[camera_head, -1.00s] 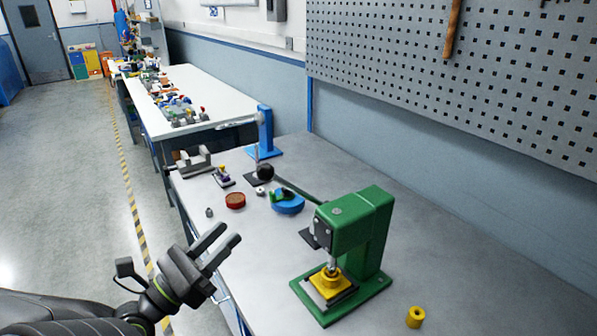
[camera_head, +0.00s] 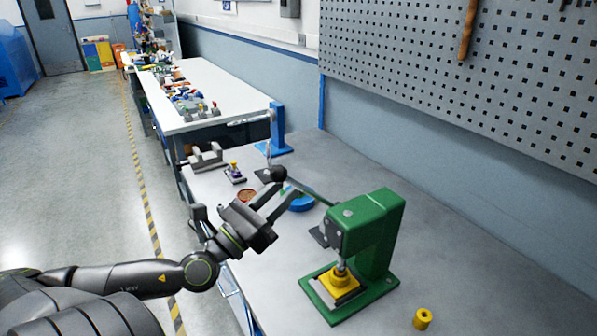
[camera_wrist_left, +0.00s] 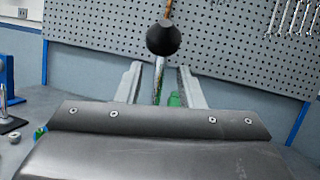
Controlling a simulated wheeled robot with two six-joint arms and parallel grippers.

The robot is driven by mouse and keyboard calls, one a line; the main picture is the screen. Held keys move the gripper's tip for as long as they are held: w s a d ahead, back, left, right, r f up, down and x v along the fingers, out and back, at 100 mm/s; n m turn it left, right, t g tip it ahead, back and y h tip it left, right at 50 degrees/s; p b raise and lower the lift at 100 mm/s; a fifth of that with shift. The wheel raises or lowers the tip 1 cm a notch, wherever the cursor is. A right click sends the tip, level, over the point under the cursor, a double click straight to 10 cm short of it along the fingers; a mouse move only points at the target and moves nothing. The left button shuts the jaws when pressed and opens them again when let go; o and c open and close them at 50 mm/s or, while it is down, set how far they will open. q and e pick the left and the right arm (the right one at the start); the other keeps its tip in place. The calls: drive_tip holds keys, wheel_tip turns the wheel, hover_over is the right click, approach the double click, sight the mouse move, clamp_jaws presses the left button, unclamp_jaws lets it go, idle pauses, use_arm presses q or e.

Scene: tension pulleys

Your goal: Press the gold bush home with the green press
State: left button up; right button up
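The green press (camera_head: 374,225) stands on the bench, its lever reaching up and left to a black ball knob (camera_head: 277,173). Under its ram, a gold bush (camera_head: 341,275) sits on a yellow block on the press base; how deep it sits is hard to tell. My left gripper (camera_head: 288,190) is open beside the lever, just below the knob. In the left wrist view the knob (camera_wrist_left: 163,38) is ahead of the fingers and the lever rod appears between them, with gaps on both sides. My right gripper is not in view.
A loose yellow bush (camera_head: 422,318) stands right of the press. A blue round part (camera_head: 301,203) and a red-brown round part (camera_head: 246,195) lie behind my left gripper. A grey vise (camera_head: 206,157) and blue stand (camera_head: 277,132) are farther back. The bench right of the press is mostly clear.

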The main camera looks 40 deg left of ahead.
sight(310, 194)
use_arm(q)
drive_tip(key=p+x, duration=0.2)
drive_tip(key=x, duration=0.2)
drive_tip(key=shift+w+r, duration=0.15)
drive_tip(key=shift+r, duration=0.1)
drive_tip(key=shift+w+d+r, duration=0.1)
drive_tip(key=shift+w, duration=0.55)
clamp_jaws()
